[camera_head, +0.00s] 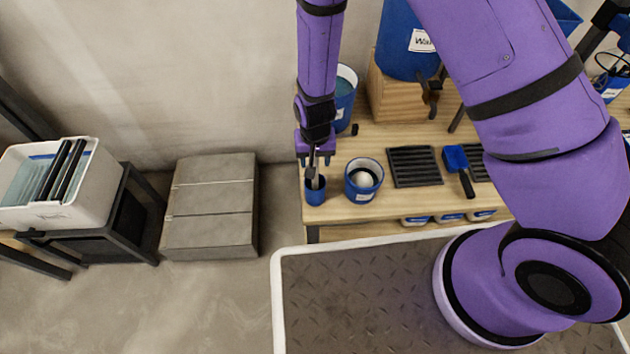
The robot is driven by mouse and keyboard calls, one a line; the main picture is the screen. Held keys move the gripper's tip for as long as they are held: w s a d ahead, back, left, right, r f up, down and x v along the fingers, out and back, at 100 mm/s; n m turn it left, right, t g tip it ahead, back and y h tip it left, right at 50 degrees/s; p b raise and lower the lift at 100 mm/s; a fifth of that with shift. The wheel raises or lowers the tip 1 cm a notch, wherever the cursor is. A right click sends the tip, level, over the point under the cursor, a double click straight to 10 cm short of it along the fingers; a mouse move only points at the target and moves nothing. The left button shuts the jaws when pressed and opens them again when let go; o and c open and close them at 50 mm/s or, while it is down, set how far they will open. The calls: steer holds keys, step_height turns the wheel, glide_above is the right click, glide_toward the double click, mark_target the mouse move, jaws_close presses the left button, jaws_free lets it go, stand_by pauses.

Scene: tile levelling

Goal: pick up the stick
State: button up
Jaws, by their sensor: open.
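A thin greyish stick (315,179) stands roughly upright in a small blue cup (316,195) at the left front corner of the wooden workbench (340,214). My gripper (315,160) is open and points down just above the cup. Its fingertips are at the upper part of the stick, one to each side in the picture. I cannot tell whether they touch it. The lower part of the stick is hidden inside the cup.
A blue bucket (363,191) with a pale round thing inside stands right of the cup. A dark ridged tray (414,167) and a blue-bladed tool (457,165) lie further right. Another blue bucket (343,106) stands behind. Grey stacked slabs (210,212) are on the left floor.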

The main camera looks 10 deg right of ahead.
jaws_close()
steer(key=shift+r, duration=0.15)
